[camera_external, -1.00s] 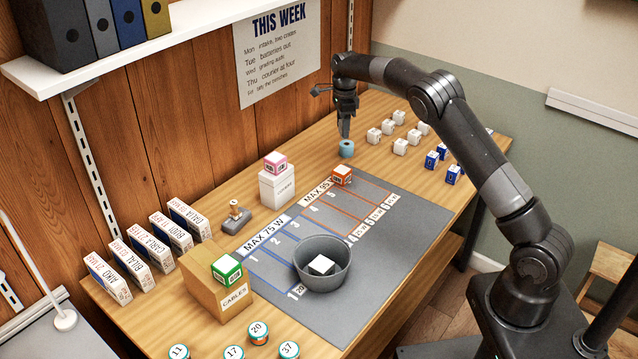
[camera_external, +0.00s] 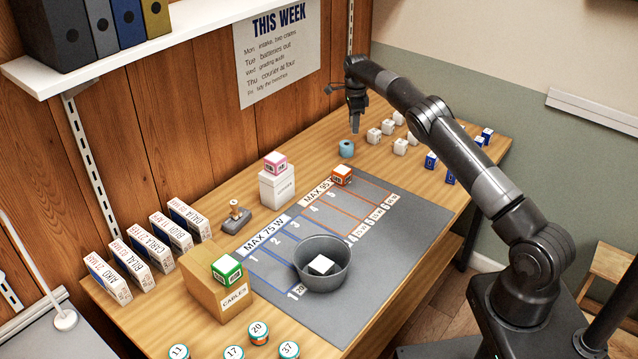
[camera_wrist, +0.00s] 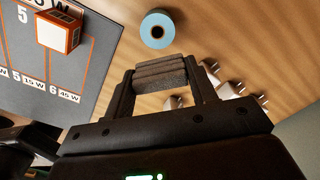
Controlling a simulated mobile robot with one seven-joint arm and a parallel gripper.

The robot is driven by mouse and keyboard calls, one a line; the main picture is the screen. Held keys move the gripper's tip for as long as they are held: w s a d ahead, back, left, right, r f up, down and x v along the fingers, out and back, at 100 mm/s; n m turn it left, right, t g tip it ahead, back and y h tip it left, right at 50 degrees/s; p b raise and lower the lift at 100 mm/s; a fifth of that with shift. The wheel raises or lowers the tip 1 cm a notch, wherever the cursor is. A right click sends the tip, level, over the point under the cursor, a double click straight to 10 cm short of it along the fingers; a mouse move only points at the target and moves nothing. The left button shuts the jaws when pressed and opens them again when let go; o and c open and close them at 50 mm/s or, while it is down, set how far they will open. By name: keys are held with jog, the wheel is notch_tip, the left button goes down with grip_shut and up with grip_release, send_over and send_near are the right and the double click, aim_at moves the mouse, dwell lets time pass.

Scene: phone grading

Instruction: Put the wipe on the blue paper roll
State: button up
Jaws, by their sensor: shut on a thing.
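The blue paper roll (camera_external: 346,149) stands upright on the wooden table, just beyond the grey mat. In the wrist view the roll (camera_wrist: 169,22) shows from above, with its dark centre hole. My gripper (camera_external: 356,129) is above the table, slightly to the right of the roll and apart from it. In the wrist view my gripper (camera_wrist: 160,78) is shut on a dark grey, folded-looking piece, which I take to be the wipe (camera_wrist: 160,73). Its underside and thickness are partly hidden by the fingers.
Several white cubes (camera_external: 400,147) stand right of the roll, with blue ones (camera_external: 431,160) beyond them. An orange-sided box (camera_external: 342,175) sits on the mat (camera_external: 400,235) in front of the roll. A grey bowl (camera_external: 338,282) stands nearer, holding a white cube.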

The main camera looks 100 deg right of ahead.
aim_at(347, 144)
jog(key=shift+w+d+f, duration=0.1)
jog(key=shift+w+f, duration=0.25)
jog(key=shift+w, duration=0.2)
jog(key=shift+w+f, duration=0.3)
jog(key=shift+w, duration=0.25)
jog(key=shift+f, duration=2)
jog(key=o, duration=0.9)
jog(key=shift+f, duration=0.15)
jog(key=shift+r, duration=3.9)
jog(key=shift+w+r, duration=0.1)
